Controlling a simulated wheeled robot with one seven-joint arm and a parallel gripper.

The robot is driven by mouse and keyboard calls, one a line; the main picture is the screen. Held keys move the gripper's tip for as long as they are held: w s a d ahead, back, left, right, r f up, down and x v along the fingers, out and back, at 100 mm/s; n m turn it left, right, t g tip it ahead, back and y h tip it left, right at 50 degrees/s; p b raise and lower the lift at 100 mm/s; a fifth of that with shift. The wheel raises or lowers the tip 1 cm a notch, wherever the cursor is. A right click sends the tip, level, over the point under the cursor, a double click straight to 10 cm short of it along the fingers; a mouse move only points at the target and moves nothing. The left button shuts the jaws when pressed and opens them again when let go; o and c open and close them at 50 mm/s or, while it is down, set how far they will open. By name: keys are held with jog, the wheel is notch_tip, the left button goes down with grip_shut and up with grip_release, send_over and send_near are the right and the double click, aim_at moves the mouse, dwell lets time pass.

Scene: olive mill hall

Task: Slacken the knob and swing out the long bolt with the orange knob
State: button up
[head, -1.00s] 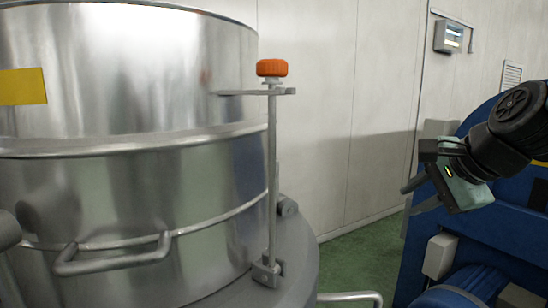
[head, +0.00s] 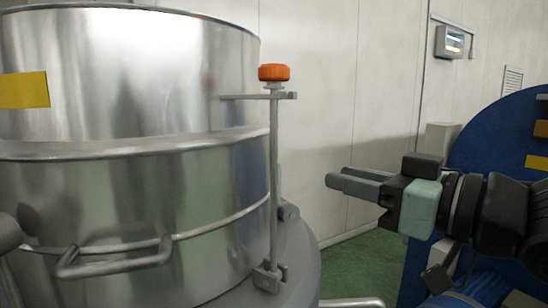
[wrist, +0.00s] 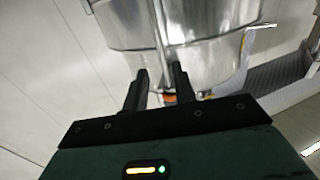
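The long bolt (head: 273,180) stands upright against the side of a steel vessel (head: 120,95), with the ribbed orange knob (head: 274,72) on its top. The bolt passes through a flat lug (head: 240,97) just under the knob and meets a pivot bracket (head: 268,276) at its foot. My gripper (head: 337,177) is to the right of the bolt, lower than the knob and apart from it, pointing left. In the wrist view, my gripper's fingers (wrist: 160,69) are spread and empty; the orange knob (wrist: 168,97) shows partly between them, beyond.
A bar handle (head: 115,265) sticks out of the vessel at lower left. Blue machinery (head: 500,130) stands at the right, behind my arm. The pale wall (head: 330,90) carries a small panel (head: 450,42). Free space lies between the bolt and my gripper.

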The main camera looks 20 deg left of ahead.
aim_at(276, 160)
jog(key=p+x, duration=0.5)
jog(key=x, duration=0.9)
jog(key=shift+w+a, duration=0.25)
jog(key=shift+a, duration=0.05)
grip_shut()
